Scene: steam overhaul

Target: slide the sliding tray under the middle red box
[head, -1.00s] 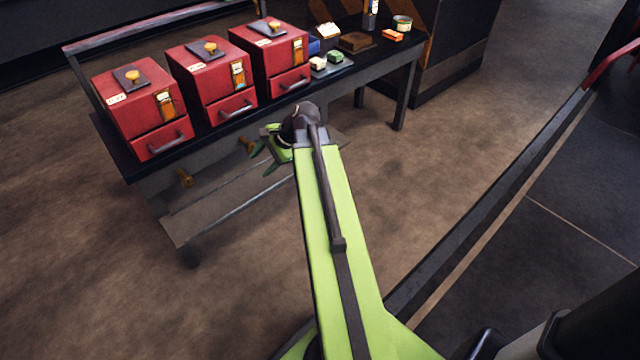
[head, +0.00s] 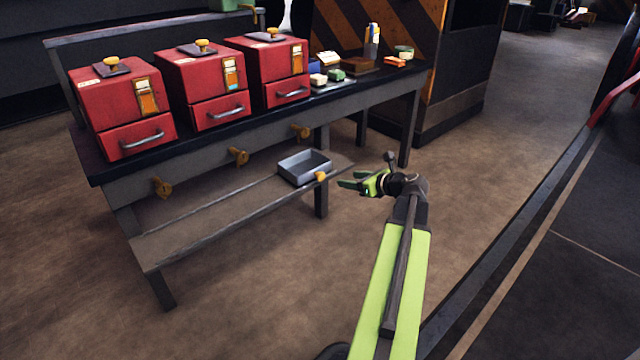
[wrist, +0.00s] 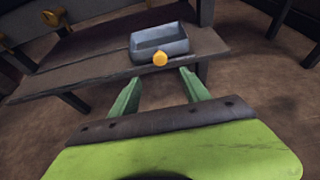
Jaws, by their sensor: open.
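The sliding tray (head: 292,173) is a small grey open box with a yellow knob (head: 320,177) on its front. It sits at the right part of the low shelf, below the right red box (head: 268,67). The middle red box (head: 202,85) stands on the bench top between two like it, left of the tray. My gripper (head: 345,182) is open and empty, just right of the knob in the head view. In the wrist view the tray (wrist: 172,42) and knob (wrist: 160,58) lie ahead of my gripper (wrist: 158,78), apart from its fingers.
The low shelf (head: 190,228) is bare left of the tray. Yellow knobs (head: 238,156) line the bench front above it. Bench legs (head: 321,195) stand near the tray. The left red box (head: 122,105) and small items are on top. Floor in front is clear.

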